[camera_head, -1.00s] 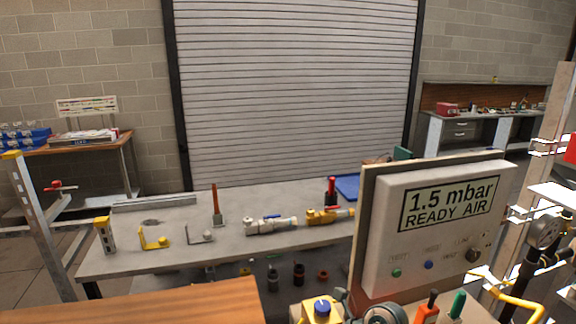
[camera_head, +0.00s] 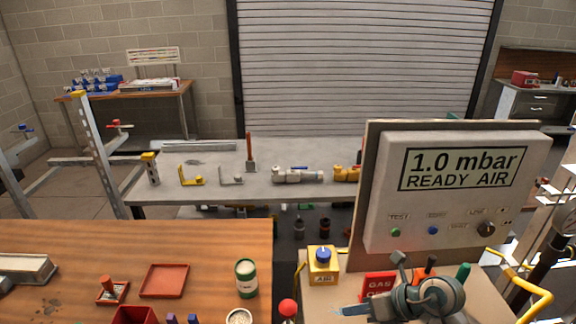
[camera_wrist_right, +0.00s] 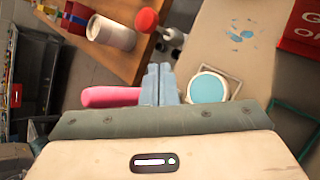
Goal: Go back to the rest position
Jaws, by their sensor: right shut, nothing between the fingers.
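My right gripper (camera_head: 345,311) shows at the bottom of the head view, low over the front of the bench with the gauge panel. Its pale fingers are together and empty. In the right wrist view the shut fingers (camera_wrist_right: 160,84) point up the picture, with a pink rounded bar (camera_wrist_right: 110,97) to their left and a round light-blue-faced part (camera_wrist_right: 208,88) to their right. I cannot tell whether the fingers touch either one. My left gripper is out of view.
The panel (camera_head: 455,190) reads "1.0 mbar READY AIR". A yellow box with a blue knob (camera_head: 322,262) and a red knob (camera_head: 288,308) stand near the gripper. A wooden table (camera_head: 200,245) holds a tin (camera_head: 246,278) and trays. A grey workbench stands behind.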

